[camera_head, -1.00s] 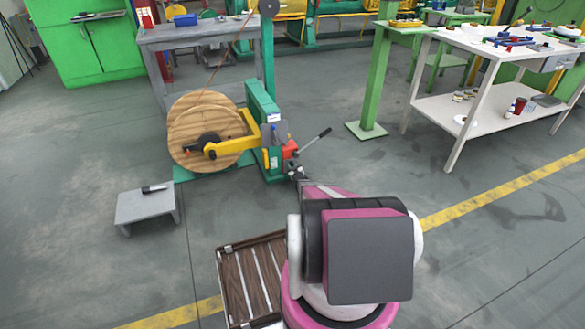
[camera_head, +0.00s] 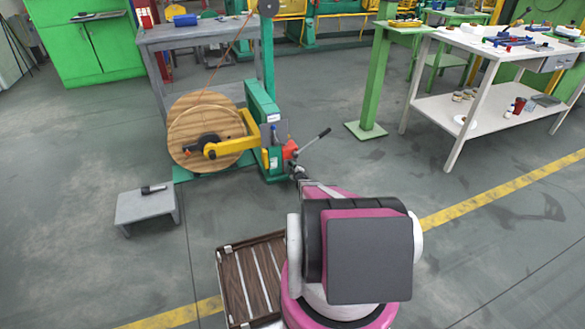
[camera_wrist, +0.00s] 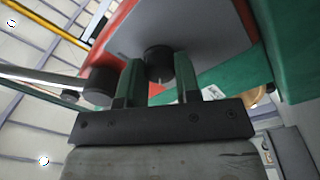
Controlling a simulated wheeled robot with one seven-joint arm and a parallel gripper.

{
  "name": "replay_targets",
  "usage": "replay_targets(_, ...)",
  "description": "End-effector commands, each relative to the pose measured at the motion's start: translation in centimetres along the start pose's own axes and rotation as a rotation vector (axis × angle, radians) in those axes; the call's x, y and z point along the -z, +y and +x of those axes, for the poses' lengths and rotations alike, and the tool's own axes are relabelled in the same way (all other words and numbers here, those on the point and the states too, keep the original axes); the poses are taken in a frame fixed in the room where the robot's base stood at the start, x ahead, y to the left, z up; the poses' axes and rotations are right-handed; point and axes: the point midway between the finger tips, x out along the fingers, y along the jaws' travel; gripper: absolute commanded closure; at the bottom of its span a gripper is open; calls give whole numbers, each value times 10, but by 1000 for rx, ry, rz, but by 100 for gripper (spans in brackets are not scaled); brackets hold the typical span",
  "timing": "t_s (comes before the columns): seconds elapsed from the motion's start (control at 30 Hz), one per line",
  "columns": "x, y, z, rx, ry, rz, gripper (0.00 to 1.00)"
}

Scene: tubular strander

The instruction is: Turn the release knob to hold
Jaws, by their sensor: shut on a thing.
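The release knob (camera_wrist: 158,62) is a short, dark round knob on a grey plate (camera_wrist: 195,28) with a red edge in the wrist view. My gripper (camera_wrist: 158,80) has its two green-and-dark fingers on either side of the knob and is shut on it. The knob's markings and pointer are not visible, so I cannot tell its setting. In the head view my gripper (camera_head: 299,174) is small and partly hidden by my arm, beside the red block (camera_head: 289,151) on the green stand (camera_head: 262,103). The knob cannot be made out there.
A lever with a dark grip (camera_head: 316,138) sticks out right of the red block. A yellow arm (camera_head: 228,147) reaches to the wooden spool (camera_head: 187,117). A low grey stool (camera_head: 147,207) stands at left, a slatted crate (camera_head: 250,278) in front.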

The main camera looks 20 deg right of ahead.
Motion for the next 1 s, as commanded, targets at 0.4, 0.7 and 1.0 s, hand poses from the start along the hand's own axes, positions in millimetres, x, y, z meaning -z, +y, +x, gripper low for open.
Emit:
replay_targets(0.4,0,0,-1,2,0,-27,93)
replay_targets(0.7,0,0,-1,2,0,-26,44)
replay_targets(1.0,0,0,-1,1,1,-25,44)
